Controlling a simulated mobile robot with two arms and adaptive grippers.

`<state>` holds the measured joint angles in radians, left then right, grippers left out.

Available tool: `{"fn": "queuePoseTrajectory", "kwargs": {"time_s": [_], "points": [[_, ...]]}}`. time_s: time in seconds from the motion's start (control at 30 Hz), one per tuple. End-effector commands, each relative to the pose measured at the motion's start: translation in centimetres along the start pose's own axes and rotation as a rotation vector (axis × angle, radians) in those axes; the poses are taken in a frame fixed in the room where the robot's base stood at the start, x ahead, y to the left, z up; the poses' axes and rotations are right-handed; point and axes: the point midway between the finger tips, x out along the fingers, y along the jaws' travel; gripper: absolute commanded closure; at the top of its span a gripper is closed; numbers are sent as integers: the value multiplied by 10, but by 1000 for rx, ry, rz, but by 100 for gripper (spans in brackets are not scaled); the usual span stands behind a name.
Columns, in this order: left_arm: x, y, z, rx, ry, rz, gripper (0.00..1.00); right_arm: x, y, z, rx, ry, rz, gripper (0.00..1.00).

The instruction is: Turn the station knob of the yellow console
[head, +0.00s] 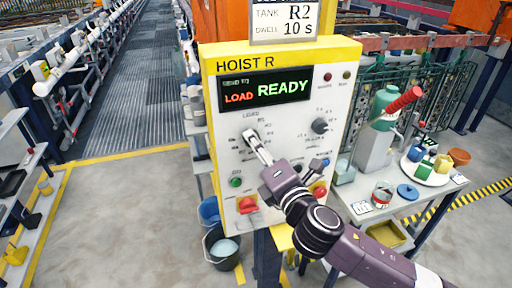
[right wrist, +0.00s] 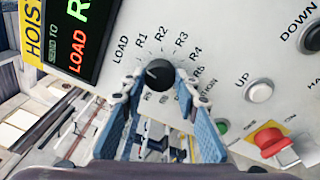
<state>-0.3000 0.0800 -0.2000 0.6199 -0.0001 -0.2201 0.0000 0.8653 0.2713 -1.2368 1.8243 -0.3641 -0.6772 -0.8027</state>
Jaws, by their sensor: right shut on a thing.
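The yellow console (head: 211,62), marked HOIST R, stands in the middle of the head view with a pale front panel. Its display (head: 266,90) reads LOAD and READY. The station knob (right wrist: 160,74) is black and round, ringed by labels LOAD, R1, R2, R3, R4 and more. Its small pale mark points up-left, toward the LOAD side. My right gripper (right wrist: 158,82) is shut on the knob, with a blue-padded finger on each side. In the head view my right gripper (head: 254,139) reaches the panel's left part and hides most of the knob. My left gripper is out of view.
A second dark knob (head: 320,126) sits to the right on the panel. Red buttons (head: 247,205) and a green button (head: 236,182) sit below. A placard (head: 284,20) on top reads TANK R2, DWELL 10 s. A side table (head: 350,190) with containers stands at right.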

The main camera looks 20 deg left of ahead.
Motion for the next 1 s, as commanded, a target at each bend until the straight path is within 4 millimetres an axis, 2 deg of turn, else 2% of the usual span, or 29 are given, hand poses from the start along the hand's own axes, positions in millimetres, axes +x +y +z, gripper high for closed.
{"fn": "queuePoseTrajectory", "kwargs": {"time_s": [0.2, 0.6, 1.0], "points": [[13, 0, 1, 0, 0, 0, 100, 0, -4, -3, 193, -12, 17, 96], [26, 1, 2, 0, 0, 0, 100, 0, -3, -3, 562, -36, 52, 96], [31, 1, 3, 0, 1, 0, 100, 0, -3, -3, 813, -53, 75, 96]]}}
